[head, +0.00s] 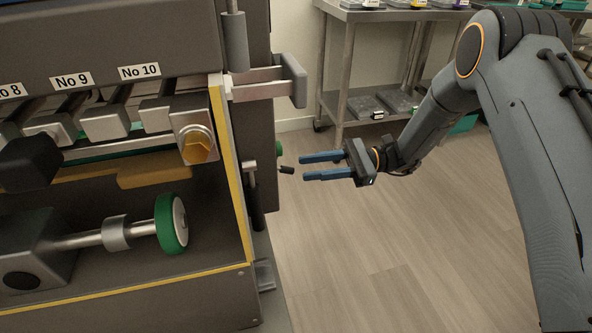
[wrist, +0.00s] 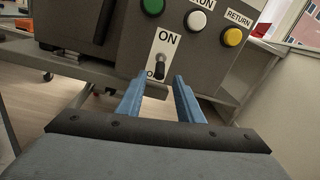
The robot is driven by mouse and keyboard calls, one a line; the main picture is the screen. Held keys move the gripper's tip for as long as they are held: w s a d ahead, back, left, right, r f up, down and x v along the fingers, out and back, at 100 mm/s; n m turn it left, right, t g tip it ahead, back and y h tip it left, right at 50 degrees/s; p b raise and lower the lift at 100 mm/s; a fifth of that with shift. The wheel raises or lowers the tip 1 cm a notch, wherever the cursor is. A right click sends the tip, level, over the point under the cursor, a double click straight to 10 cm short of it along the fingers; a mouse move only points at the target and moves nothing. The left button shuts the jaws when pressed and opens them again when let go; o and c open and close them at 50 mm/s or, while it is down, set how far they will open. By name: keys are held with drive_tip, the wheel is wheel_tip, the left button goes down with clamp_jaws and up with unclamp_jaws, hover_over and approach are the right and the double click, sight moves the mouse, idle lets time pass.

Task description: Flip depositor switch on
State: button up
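In the wrist view, the depositor switch (wrist: 160,68) is a small toggle on a white plate (wrist: 165,45) marked "ON" at the top. Its dark tip hangs toward the lower part of the plate, where a second label is partly covered. My gripper (wrist: 157,82) is open and empty, its two blue fingers on either side of the toggle in this view. In the head view, the toggle's dark tip (head: 286,170) sticks out from the machine's right side. My gripper (head: 304,167) points left at it, with the fingertips just short of it and apart.
The depositor (head: 125,300) fills the left of the head view. A grey handle (head: 290,80) juts out above the switch. Green (wrist: 152,5), white (wrist: 196,20) and yellow (wrist: 232,37) buttons sit above and beside the switch. A metal table (head: 350,60) stands behind; the floor (head: 390,260) is clear.

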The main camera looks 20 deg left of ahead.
sight(283, 170)
drive_tip(key=x, duration=0.4)
drive_tip(key=shift+s+a, duration=0.15)
drive_tip(key=shift+a, duration=0.05)
clamp_jaws()
